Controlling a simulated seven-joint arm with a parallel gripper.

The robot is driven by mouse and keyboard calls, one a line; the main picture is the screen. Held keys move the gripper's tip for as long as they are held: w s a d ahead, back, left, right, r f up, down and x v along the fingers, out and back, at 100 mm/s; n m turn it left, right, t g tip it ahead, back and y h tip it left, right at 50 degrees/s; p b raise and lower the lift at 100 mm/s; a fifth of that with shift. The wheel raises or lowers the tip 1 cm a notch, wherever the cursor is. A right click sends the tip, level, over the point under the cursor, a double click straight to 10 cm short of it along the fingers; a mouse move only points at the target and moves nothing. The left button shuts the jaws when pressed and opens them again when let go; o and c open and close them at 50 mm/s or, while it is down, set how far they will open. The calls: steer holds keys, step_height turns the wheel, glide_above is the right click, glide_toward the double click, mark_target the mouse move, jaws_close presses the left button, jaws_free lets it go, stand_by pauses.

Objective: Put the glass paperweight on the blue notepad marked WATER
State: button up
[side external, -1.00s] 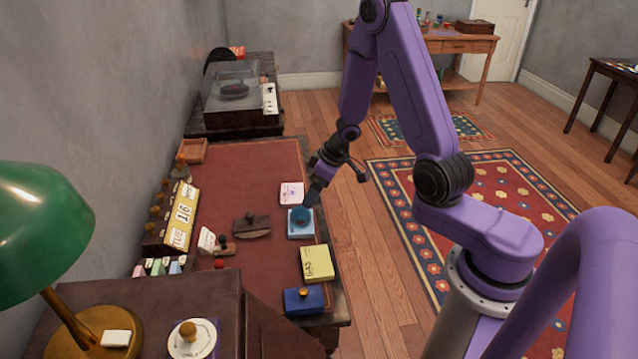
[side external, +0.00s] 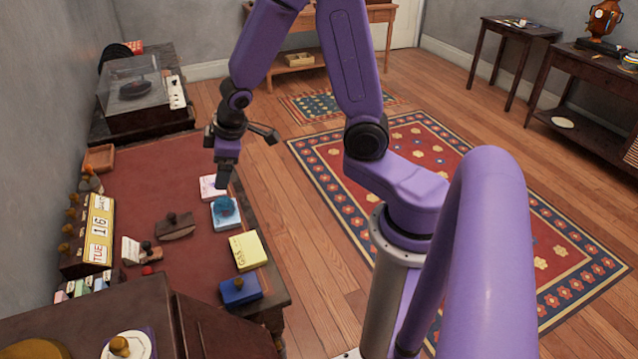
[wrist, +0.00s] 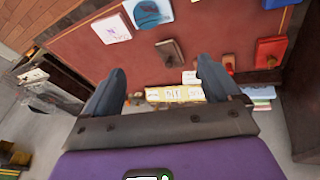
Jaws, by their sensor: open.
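The blue notepad (side external: 238,224) lies near the right edge of the red desk top; its marking is not readable here. The glass paperweight (side external: 224,206), a round blue dome, sits on the notepad. In the wrist view the paperweight (wrist: 147,12) rests on the notepad (wrist: 167,8) at the top edge, partly cut off. My gripper (side external: 222,184) is above the desk, apart from the paperweight and farther back. In the wrist view my gripper (wrist: 160,68) is open, with nothing between its fingers.
A pink-white notepad (side external: 212,187) lies behind the blue one, and a yellow notepad (side external: 247,250) in front. A blue box (side external: 240,289) sits nearer. A brown blotter (side external: 175,226) and a calendar (side external: 98,232) stand to the left. A record player (side external: 137,95) is at the back.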

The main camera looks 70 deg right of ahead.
steer(key=s+a+r+n+g, duration=0.2)
steer(key=s+a+r+n, duration=0.1)
steer(key=s, duration=1)
steer(key=s+a+r+n+g+y, duration=0.1)
steer(key=s+a+r+n+g, duration=0.1)
steer(key=s, duration=1)
step_height(320, 180, up, 2)
steer(key=shift+s+a+r+n, duration=0.1)
steer(key=shift+s+a+n, duration=0.4)
steer(key=shift+a, duration=0.65)
steer(key=shift+w, duration=0.15)
